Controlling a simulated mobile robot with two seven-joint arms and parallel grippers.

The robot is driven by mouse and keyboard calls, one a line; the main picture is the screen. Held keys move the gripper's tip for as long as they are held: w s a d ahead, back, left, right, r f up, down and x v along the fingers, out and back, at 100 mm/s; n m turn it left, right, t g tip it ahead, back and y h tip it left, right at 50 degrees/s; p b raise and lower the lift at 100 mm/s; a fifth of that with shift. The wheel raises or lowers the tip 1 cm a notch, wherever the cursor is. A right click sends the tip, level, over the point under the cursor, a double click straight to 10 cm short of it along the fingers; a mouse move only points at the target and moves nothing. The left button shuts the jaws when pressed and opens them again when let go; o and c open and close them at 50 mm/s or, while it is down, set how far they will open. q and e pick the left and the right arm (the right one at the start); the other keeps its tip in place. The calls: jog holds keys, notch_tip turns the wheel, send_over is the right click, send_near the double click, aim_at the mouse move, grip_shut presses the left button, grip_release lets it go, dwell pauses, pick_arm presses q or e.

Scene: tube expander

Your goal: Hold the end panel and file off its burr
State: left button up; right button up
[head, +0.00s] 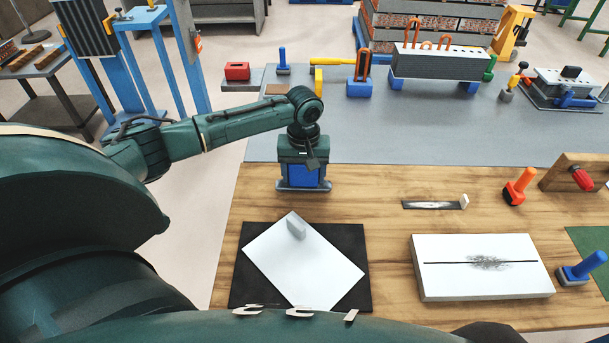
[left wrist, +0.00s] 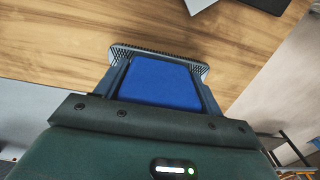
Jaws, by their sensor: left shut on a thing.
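The end panel appears to be the thin white sheet (head: 320,268), lying turned at an angle on a black mat (head: 246,285). A small pale grey piece (head: 297,229) stands up near its far corner. I cannot make out a burr. My left gripper (head: 303,178) points down over the wood, behind the mat and apart from the panel. It is shut on a blue block (head: 302,175) with a wider grey plate beneath, seemingly the file. In the left wrist view the blue block (left wrist: 158,84) fills the jaws, with the plate's toothed edge beyond. My right gripper is not visible.
A white slab (head: 440,284) with a black line and dark smudge lies right of the mat. A flat metal strip (head: 430,204), an orange-handled tool (head: 519,187) and a blue-handled tool (head: 582,268) lie around it. Bare wood separates mat and slab.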

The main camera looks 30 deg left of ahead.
pick_arm(q)
notch_tip(320, 180, up, 3)
jog(key=p, duration=0.3)
jog(key=shift+r, duration=1.1)
jog(key=shift+d+r, duration=0.25)
jog(key=s+d+r+m, duration=0.6)
jog(key=s+d+r, duration=0.4)
jog(key=r, duration=0.1)
jog(key=shift+d+r, duration=0.25)
jog(key=shift+r, duration=0.1)
